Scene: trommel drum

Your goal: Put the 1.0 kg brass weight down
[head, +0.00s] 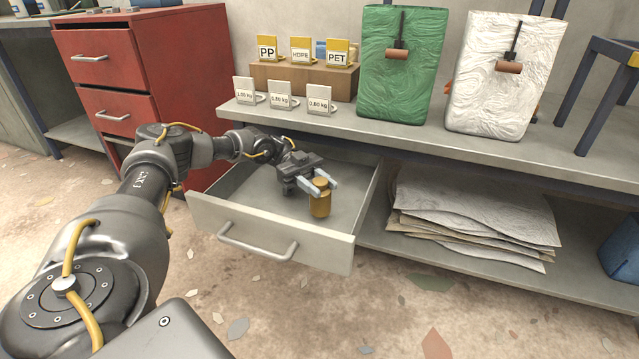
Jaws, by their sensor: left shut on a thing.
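The brass weight (320,205) is a small gold cylinder with a narrower knob on top. It is upright at the front right part of the open grey drawer (275,233). My left gripper (321,183) reaches in over the drawer from the left and is shut on the weight's knob. I cannot tell whether the weight's base touches the drawer floor. Small cards reading 1.00 kg (245,92), 0.80 kg (280,95) and 0.60 kg (319,100) stand on the bench above. My right gripper is not in view.
A wooden block (303,80) carries PP, HDPE and PET cards. A green slab (402,65) and a white slab (502,80) stand on the bench (470,140). Stacked sheets (470,220) lie on the shelf below. A red drawer cabinet (120,70) stands left. The rest of the drawer looks empty.

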